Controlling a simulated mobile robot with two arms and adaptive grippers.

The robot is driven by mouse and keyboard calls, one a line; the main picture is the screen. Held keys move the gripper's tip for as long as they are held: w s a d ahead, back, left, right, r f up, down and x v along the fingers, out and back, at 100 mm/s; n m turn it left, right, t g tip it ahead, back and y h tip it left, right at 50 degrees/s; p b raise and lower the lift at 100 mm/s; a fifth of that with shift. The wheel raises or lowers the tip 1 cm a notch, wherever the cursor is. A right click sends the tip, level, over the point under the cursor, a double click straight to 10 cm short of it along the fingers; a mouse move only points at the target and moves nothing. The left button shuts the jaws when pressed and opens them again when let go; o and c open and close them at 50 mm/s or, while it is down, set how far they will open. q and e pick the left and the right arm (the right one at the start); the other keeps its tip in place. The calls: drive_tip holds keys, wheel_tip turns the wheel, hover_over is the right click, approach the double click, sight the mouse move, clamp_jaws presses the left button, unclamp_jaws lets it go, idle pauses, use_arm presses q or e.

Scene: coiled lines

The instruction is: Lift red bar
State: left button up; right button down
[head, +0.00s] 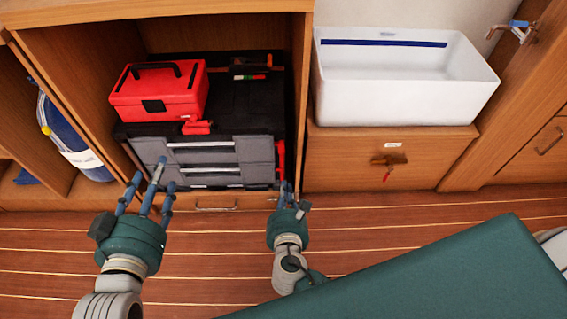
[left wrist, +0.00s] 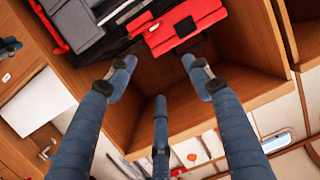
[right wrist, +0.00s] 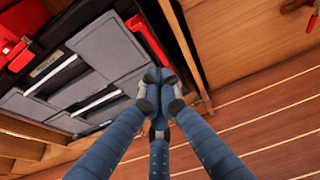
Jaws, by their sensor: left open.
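A red bar (head: 281,161) stands upright at the right front side of the grey-fronted drawer case (head: 215,152) in the open cabinet. It also shows in the right wrist view (right wrist: 147,38), running down toward my fingertips, and at the upper left of the left wrist view (left wrist: 48,26). My right gripper (head: 286,188) has its fingertips drawn together just below the bar's lower end (right wrist: 157,80). I cannot tell whether they touch the bar. My left gripper (head: 150,187) is open and empty in front of the case's left side, its fingers spread (left wrist: 158,85).
A red toolbox (head: 158,95) and small tools sit on the case. Cabinet walls (head: 301,100) enclose it on both sides. A white basin (head: 400,95) stands right. A blue cylinder (head: 80,140) is left. A green surface (head: 440,280) fills the lower right. The plank floor in front is clear.

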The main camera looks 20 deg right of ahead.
sight(284, 152)
drive_tip(key=b+x, duration=0.4)
drive_tip(key=x, duration=0.6)
use_arm(q)
wheel_tip(284, 152, up, 16)
drive_tip(key=s+d+t+h, duration=0.1)
drive_tip(key=t+h, duration=0.1)
drive_tip(key=t, duration=0.6)
drive_tip(key=shift+s+d+r+h+p, duration=0.25)
drive_tip(key=shift+s+h+p, duration=0.15)
use_arm(e)
wheel_tip(284, 152, up, 4)
drive_tip(key=shift+f, duration=0.1)
use_arm(q)
drive_tip(key=a+f+g+y+p, duration=0.1)
drive_tip(key=f+g, duration=0.4)
drive_tip(key=f, duration=0.6)
drive_tip(key=a+f+g+y+p, duration=0.2)
drive_tip(key=f+g, duration=0.3)
drive_tip(key=f, duration=0.6)
drive_tip(key=shift+s+g+y+p, duration=0.4)
drive_tip(key=shift+s+p, duration=0.05)
drive_tip(key=shift+p, duration=0.2)
use_arm(e)
wheel_tip(284, 152, up, 3)
drive_tip(key=shift+r, duration=0.1)
